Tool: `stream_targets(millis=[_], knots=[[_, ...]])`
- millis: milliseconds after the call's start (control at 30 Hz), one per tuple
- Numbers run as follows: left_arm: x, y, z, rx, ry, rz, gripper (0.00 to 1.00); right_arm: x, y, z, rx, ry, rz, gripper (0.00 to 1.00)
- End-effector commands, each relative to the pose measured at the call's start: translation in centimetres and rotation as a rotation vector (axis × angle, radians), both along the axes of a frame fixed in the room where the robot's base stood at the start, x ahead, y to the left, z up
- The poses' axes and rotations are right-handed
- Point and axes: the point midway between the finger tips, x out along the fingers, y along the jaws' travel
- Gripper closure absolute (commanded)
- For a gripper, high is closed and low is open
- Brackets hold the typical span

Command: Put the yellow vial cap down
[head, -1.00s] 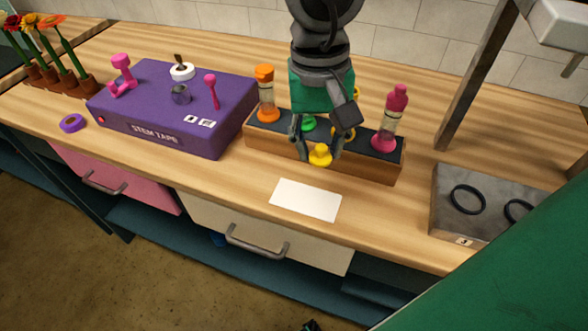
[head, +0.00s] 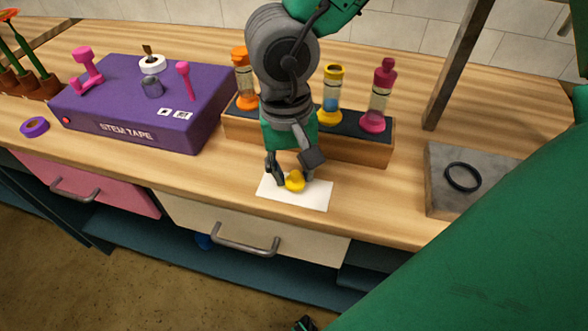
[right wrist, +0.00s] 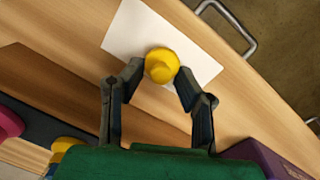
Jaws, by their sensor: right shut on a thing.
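The yellow vial cap (head: 295,181) is between the fingertips of my right gripper (head: 289,176), over the white card (head: 315,194) on the counter. The right wrist view shows the cap (right wrist: 161,66) between the two fingers (right wrist: 157,85) with the card (right wrist: 128,27) behind it. I cannot tell whether the cap touches the card.
The rack also holds an orange vial (head: 244,80) and a pink vial (head: 379,95). A purple stem tape box (head: 140,115) stands left. A grey slab with a black ring (head: 462,177) lies right. A drawer handle (head: 245,240) is below the counter edge.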

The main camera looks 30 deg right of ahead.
Motion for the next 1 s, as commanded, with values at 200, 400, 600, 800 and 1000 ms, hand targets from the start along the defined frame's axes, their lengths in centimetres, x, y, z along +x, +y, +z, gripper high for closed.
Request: stream_targets(millis=[200,400,600,800,1000], knots=[[0.0,0.0,0.2,0.0,0.0,0.001,0.6,0.0,-0.2,-0.1,0.003,0.001,0.0,0.81],[0.0,0.0,0.4,0.0,0.0,0.001,0.6,0.0,-0.4,-0.7,0.003,0.002,0.0,0.81],[0.0,0.0,0.5,0.0,-0.001,0.0,0.6,0.0,-0.2,-1.1,0.003,0.0,0.0,0.81],[0.0,0.0,0.5,0.0,0.0,0.0,0.6,0.0,-0.2,-1.1,0.001,0.0,0.0,0.51],[0.0,0.0,0.5,0.0,0.0,0.001,0.6,0.0,-0.2,-1.0,0.002,-0.001,0.0,0.51]])
